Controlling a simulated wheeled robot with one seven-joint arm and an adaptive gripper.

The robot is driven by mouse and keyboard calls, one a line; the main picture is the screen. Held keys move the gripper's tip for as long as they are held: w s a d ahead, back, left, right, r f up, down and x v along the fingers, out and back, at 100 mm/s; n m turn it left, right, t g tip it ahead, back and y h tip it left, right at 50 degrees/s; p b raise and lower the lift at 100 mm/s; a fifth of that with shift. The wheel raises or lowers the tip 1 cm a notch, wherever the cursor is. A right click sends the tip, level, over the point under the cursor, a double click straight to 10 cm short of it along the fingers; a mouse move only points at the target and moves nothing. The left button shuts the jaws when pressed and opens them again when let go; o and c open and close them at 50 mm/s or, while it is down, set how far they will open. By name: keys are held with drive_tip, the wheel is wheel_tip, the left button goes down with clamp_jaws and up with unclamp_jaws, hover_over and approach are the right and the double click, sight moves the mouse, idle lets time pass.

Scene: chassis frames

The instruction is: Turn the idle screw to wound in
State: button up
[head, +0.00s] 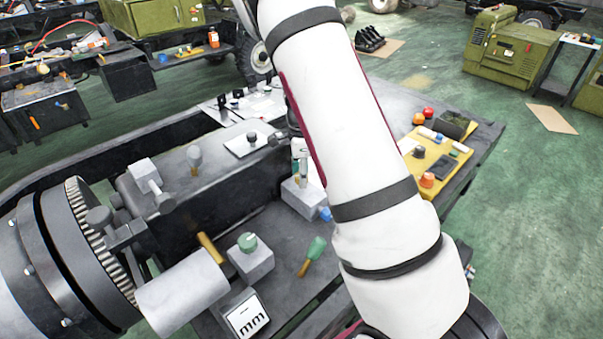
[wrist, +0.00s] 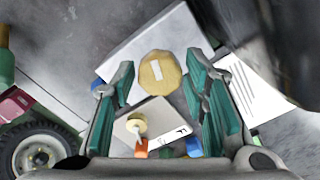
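In the wrist view a round tan-yellow knob (wrist: 158,80) with a white strip across its top stands in front of a pale grey block (wrist: 150,38). I take it for the idle screw's head, though no label names it. My gripper (wrist: 161,70) is open, its two teal-padded fingers on either side of the knob, with a visible gap at each side. Whether it is level with the knob or above it I cannot tell. In the head view my arm hides most of the gripper; a grey block (head: 302,198) with a post stands below it.
A pale plate (wrist: 160,112) with a smaller yellow knob (wrist: 137,126) lies near the fingers. A yellow board (head: 436,166) with small parts is right of my arm.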

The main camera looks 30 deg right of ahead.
drive_tip(key=shift+r, duration=0.1)
wheel_tip(320, 180, up, 12)
idle(0.7)
idle(0.4)
drive_tip(key=s+a+r+n+t+p, duration=0.1)
drive_tip(key=s+a+r+n, duration=0.4)
drive_tip(key=s+r, duration=0.15)
drive_tip(key=s+a+r+n+t+y+p, duration=0.1)
drive_tip(key=s+a+r+n, duration=0.4)
drive_tip(key=s, duration=0.3)
drive_tip(key=s+a+r+n+t+p, duration=0.1)
drive_tip(key=s+a+r+n, duration=0.3)
drive_tip(key=s+r+n, duration=0.25)
drive_tip(key=s+a+n+t+h, duration=0.1)
drive_tip(key=s+n, duration=0.5)
drive_tip(key=s, duration=0.4)
drive_tip(key=shift+s+a+f+p, duration=0.2)
drive_tip(key=shift+a+f+p, duration=0.1)
drive_tip(key=shift+d+n, duration=0.1)
drive_tip(key=shift+n, duration=0.15)
